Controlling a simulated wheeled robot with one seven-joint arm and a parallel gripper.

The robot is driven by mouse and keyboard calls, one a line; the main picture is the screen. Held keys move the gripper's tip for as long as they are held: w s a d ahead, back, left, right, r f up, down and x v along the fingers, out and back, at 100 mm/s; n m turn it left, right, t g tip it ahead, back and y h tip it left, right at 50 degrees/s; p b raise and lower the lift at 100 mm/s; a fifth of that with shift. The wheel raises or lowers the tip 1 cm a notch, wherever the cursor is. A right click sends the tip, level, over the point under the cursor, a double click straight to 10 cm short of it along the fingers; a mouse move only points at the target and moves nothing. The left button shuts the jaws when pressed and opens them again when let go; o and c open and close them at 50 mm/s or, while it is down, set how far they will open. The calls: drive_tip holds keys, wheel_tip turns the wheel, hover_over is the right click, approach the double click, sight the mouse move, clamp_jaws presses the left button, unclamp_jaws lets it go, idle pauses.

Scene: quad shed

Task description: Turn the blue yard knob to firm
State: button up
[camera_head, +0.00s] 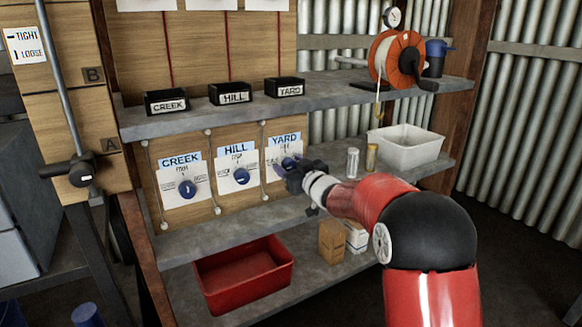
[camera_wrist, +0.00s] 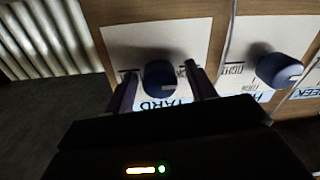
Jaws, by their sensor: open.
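The blue yard knob (camera_head: 288,163) sits on a white card under the YARD label (camera_head: 285,139) on the wooden panel. In the head view my gripper (camera_head: 293,174) is at this card and partly covers the knob and the card's print. In the wrist view the blue yard knob (camera_wrist: 160,76) lies between the two spread fingers of my gripper (camera_wrist: 162,88), one on each side. The fingers look apart from the knob, with a gap on both sides. The knob's exact setting is hard to read.
The HILL knob (camera_head: 241,176) and CREEK knob (camera_head: 187,189) stand to the left; the HILL knob (camera_wrist: 279,70) also shows in the wrist view. A shelf with labelled black boxes (camera_head: 230,94) is above. A white tub (camera_head: 405,145) and small bottles (camera_head: 352,162) are at right.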

drive_tip(key=c, duration=1)
drive_tip(key=shift+m+p, duration=0.3)
drive_tip(key=m+p, duration=0.3)
drive_tip(key=shift+r+m, duration=0.15)
drive_tip(key=shift+m, duration=0.15)
drive_tip(key=m+p, duration=0.2)
drive_tip(key=m, duration=0.2)
drive_tip(key=shift+d+m+p, duration=0.1)
drive_tip(key=shift+m+p, duration=0.2)
drive_tip(key=shift+p, duration=0.1)
drive_tip(key=m+p, duration=0.2)
drive_tip(key=m, duration=0.2)
drive_tip(key=shift+m, duration=0.3)
drive_tip(key=shift+f+m+t+p, duration=0.15)
drive_tip(key=shift+m+p, duration=0.15)
drive_tip(key=shift+m, duration=0.9)
drive_tip(key=shift+f+m+t+p, duration=0.15)
drive_tip(key=shift+m+p, duration=0.15)
drive_tip(key=shift+m, duration=0.9)
